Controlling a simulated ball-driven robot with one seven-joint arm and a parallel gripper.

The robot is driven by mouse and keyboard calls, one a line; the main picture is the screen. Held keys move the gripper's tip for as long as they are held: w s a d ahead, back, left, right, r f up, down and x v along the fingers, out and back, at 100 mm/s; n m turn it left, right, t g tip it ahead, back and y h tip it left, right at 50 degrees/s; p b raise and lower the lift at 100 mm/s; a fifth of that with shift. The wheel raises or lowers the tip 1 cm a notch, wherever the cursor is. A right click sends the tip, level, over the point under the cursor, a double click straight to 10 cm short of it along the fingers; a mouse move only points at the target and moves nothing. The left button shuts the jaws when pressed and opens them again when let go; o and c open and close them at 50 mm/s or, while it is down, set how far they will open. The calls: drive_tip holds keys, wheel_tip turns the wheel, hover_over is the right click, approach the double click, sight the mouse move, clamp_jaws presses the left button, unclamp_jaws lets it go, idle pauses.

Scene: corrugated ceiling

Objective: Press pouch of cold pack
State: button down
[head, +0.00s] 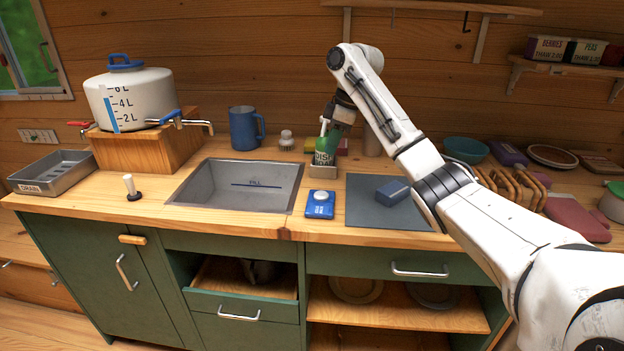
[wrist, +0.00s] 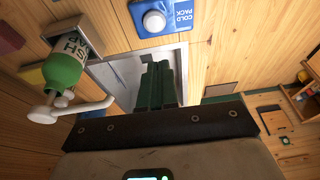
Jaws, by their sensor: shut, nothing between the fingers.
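The cold pack (head: 320,211) is a small blue block with a round white pouch (head: 320,197) on top. It lies on the wooden counter between the sink and the grey mat. In the wrist view the cold pack (wrist: 184,14) is at the top edge, partly cut off, with its white pouch (wrist: 154,20) visible. My gripper (wrist: 160,66) has its green fingers together and empty, apart from the pack. In the head view my gripper (head: 343,113) is above and behind the pack, by the soap bottle, and its fingertips are hard to make out.
A green dish soap bottle (head: 325,152) with a white pump stands behind the pack, close to my gripper. The sink (head: 240,198) is left of the pack. A grey mat (head: 375,213) with a blue block (head: 393,191) is to the right. Bread slices in a rack stand farther right.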

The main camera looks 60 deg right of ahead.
drive_tip(key=shift+s+d+r, duration=0.2)
drive_tip(key=shift+d+r, duration=0.4)
drive_tip(key=shift+d, duration=0.05)
drive_tip(key=shift+f, duration=0.1)
approach(320, 193)
drive_tip(key=x, duration=0.5)
drive_tip(key=shift+w, duration=0.2)
drive_tip(key=shift+f, duration=0.75)
drive_tip(key=shift+f, duration=0.1)
